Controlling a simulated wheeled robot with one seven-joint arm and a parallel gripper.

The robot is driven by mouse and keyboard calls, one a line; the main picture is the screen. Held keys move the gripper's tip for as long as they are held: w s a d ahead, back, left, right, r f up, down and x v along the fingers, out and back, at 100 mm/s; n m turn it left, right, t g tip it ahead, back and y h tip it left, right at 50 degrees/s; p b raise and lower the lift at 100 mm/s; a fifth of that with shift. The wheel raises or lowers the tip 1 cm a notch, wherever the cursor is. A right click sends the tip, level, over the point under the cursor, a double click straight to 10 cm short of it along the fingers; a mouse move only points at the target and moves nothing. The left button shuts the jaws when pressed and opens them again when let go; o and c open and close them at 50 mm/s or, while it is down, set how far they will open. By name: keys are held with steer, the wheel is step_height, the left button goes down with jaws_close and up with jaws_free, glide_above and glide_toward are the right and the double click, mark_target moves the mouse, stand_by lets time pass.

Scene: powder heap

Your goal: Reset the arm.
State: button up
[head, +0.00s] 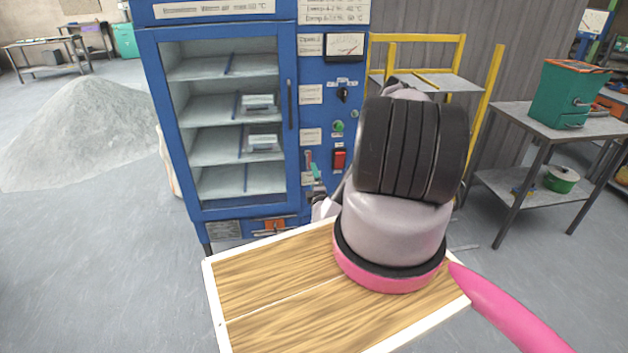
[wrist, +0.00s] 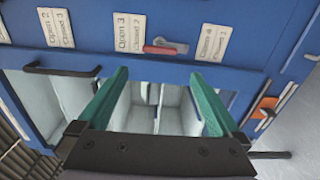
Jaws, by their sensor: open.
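My gripper (wrist: 160,76) is open, with two green fingers spread apart and nothing between them in the wrist view. It faces the blue cabinet (wrist: 200,65). A small lever with a red end (wrist: 160,49) and white labels lie beyond the fingertips. In the head view my arm reaches forward over the wooden tray and hides most of the gripper; a green finger (head: 315,171) shows in front of the cabinet's control panel. Whether it touches the panel cannot be told.
The blue cabinet (head: 215,215) has a glass door with shelves inside. A wooden tray with a white rim (head: 260,300) is below my arm. A grey powder heap (head: 85,135) lies left. A yellow-railed frame (head: 490,90) and metal table (head: 510,115) stand right.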

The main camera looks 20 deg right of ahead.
stand_by(0.4)
steer(key=w+a+r+n+t+y, duration=0.1)
steer(key=w+a+r+n+y, duration=0.1)
steer(key=a+r+n+y, duration=0.3)
steer(key=w+r+n+t+y, duration=0.1)
steer(key=w+r+n+y, duration=0.1)
steer(key=r, duration=0.5)
steer(key=w+a+r+n+t+y, duration=0.1)
steer(key=w+a+r+n+y, duration=0.1)
steer(key=a+r+n+y, duration=0.3)
steer(key=s+a+r+n+g+y, duration=0.3)
steer(key=a+r+n+g+y, duration=0.3)
steer(key=r+n, duration=0.3)
steer(key=s+a+r+n+g+y, duration=0.3)
steer(key=a+r+n+g+y, duration=0.25)
steer(key=r+n+g, duration=0.35)
steer(key=s+a+r+n+g+h, duration=0.2)
steer(key=s+r+n+g+h, duration=0.15)
steer(key=s+n, duration=0.45)
steer(key=s+a+r+n+g+h, duration=0.2)
steer(key=s+r+n+g+h, duration=0.25)
steer(key=s, duration=0.45)
steer(key=s+d+r+n+t+h, duration=0.8)
steer(key=d+r+n+t, duration=0.1)
steer(key=d+r+n, duration=0.1)
steer(key=shift+s+d+r+t, duration=0.35)
steer(key=shift+d+r+t, duration=0.05)
steer(key=shift+d, duration=0.05)
